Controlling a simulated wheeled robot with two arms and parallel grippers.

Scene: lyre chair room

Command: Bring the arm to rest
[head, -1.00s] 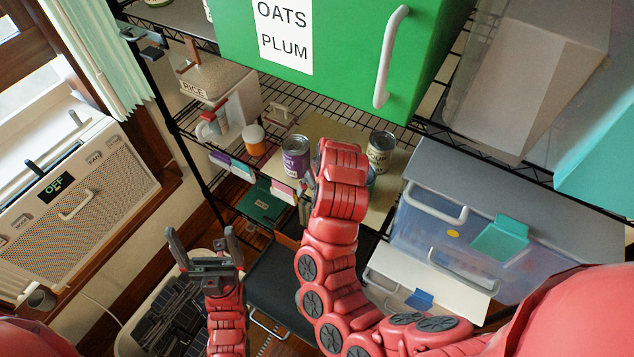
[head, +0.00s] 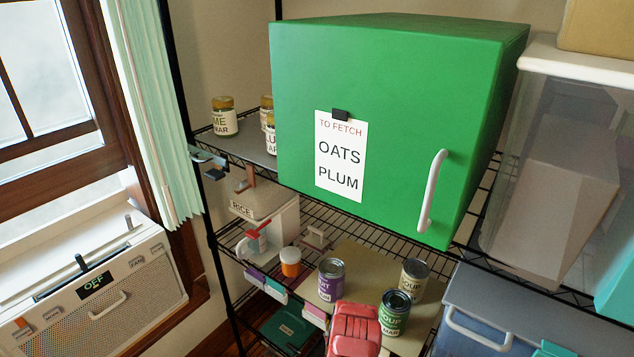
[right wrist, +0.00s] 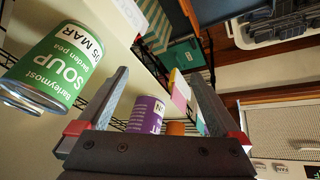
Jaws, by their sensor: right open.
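My right arm (head: 355,330) shows only as a red link at the bottom of the head view, just in front of the cans. My right gripper (right wrist: 160,78) is open and empty in the right wrist view. A purple can (head: 331,280) shows between its fingers in the right wrist view (right wrist: 147,113), apart from them. A green soup can (head: 394,313) stands just beyond the arm and looms left of the fingers in the right wrist view (right wrist: 55,68). A pale can (head: 413,280) stands behind it. My left gripper is out of view.
A big green box (head: 400,110) with a white handle and an "OATS PLUM" note (head: 340,158) is above the cans.

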